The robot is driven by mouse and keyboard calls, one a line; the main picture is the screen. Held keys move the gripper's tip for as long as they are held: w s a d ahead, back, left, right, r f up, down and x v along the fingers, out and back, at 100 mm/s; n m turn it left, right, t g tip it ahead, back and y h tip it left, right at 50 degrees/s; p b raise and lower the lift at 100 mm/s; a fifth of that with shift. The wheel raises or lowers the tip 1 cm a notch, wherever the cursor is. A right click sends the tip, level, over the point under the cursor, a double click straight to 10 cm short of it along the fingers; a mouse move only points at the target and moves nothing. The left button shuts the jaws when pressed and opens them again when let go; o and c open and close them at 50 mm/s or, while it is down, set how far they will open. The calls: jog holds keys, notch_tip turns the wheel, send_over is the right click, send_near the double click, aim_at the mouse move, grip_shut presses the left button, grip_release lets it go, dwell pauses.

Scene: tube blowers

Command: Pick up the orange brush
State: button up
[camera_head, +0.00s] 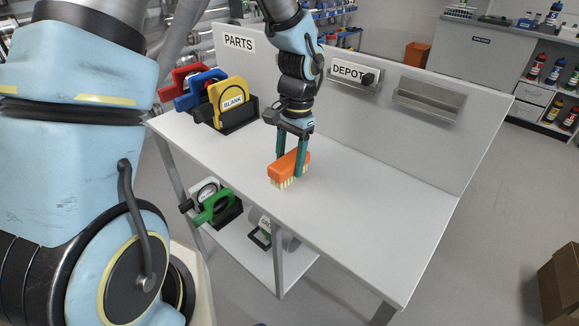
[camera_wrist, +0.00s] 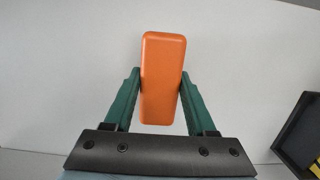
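The orange brush (camera_head: 287,167) has an orange block with pale bristles pointing down. It is at the white table's surface, near the middle; I cannot tell whether the bristles touch the table. My gripper (camera_head: 291,166) points down from above, with one green finger on each side of the brush. In the wrist view the brush (camera_wrist: 162,85) stands lengthwise between the fingertips, and both fingers press against its long sides. The bristles are hidden under the block there.
The white table (camera_head: 370,205) is clear to the right. Red, blue and yellow parts (camera_head: 228,100) stand in black holders at the back left. An upright panel (camera_head: 425,125) with a DEPOT sign and an empty metal tray (camera_head: 428,98) runs behind. A lower shelf holds a green part (camera_head: 215,207).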

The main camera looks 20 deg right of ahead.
aim_at(289, 159)
grip_shut()
jog(key=shift+r, duration=0.1)
notch_tip(289, 159, up, 10)
jog(key=shift+f+b, duration=0.1)
jog(key=shift+b, duration=0.6)
jog(key=shift+c, duration=0.2)
grip_release()
jog(key=c, duration=0.6)
